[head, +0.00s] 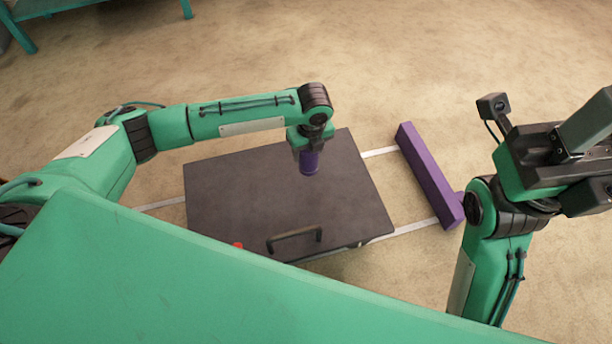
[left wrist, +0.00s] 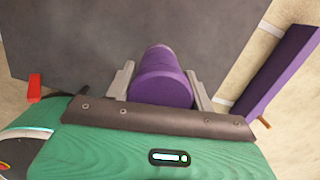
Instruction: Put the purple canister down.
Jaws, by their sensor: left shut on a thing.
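The purple canister (head: 309,163) is a short cylinder held under my left gripper (head: 308,153), above the dark panel. In the left wrist view the canister (left wrist: 162,80) sits between the two grey fingers of my left gripper (left wrist: 162,88), which are shut on it. Whether its far end touches the dark panel (head: 235,195) cannot be told. My right arm stands at the right of the head view; its gripper's fingertips are not clearly visible.
The dark panel has a black handle (head: 294,239) near its front edge and a small red piece (head: 238,245) beside it. Pale strips (head: 415,227) run along the floor to a long purple bar (head: 430,175) at the right. Bare floor lies beyond.

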